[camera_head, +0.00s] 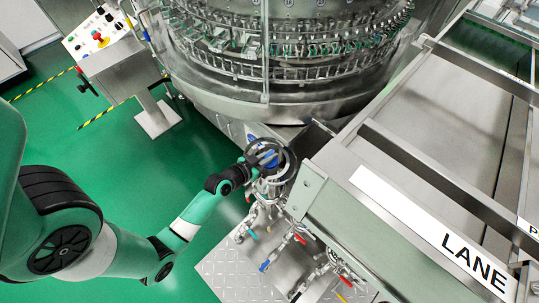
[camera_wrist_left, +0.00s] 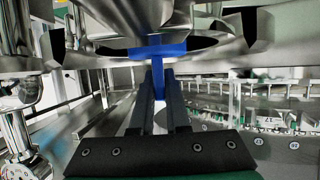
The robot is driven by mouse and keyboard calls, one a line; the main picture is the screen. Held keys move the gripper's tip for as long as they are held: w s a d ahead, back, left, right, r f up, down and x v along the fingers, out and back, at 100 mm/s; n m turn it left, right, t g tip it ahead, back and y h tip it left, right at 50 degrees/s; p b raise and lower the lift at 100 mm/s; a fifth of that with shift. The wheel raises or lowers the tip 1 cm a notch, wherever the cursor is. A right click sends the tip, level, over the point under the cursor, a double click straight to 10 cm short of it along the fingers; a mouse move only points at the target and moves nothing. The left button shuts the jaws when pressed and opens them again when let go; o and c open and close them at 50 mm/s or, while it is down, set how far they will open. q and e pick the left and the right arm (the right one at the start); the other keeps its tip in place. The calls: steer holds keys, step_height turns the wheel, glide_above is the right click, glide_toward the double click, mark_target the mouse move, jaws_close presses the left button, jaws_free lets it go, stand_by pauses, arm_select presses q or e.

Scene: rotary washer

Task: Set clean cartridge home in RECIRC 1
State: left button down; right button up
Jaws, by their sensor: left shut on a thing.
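My left gripper (camera_head: 262,164) is at the housing beside the round washer, with its arm reaching in from the left. In the left wrist view its two dark fingers (camera_wrist_left: 159,95) are shut on a blue handle (camera_wrist_left: 158,62). In the wrist view the handle's top meets the underside of a round metal part (camera_wrist_left: 160,25). Whether this part is the clean cartridge, and how far it is seated, I cannot tell. No RECIRC 1 label is readable. My right gripper is not in view.
Below the ring, pipes and valves with red and blue handles (camera_head: 265,265) stand over a tread plate (camera_head: 225,275). The steel LANE conveyor (camera_head: 410,215) lies to the right. The rotary washer (camera_head: 280,80) is behind. A control panel (camera_head: 100,38) stands at upper left, with open green floor (camera_head: 110,150) before it.

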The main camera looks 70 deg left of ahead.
arm_select(q)
steer(key=c, duration=0.8)
jaws_free()
steer(key=shift+c, duration=0.2)
steer(key=p+v, duration=0.1)
steer(key=v, duration=0.9)
steer(key=shift+s+d, duration=0.1)
steer(key=shift+s, duration=0.2)
steer(key=shift+s+d+r, duration=0.2)
steer(key=shift+s+r, duration=0.15)
steer(key=shift+s, duration=0.05)
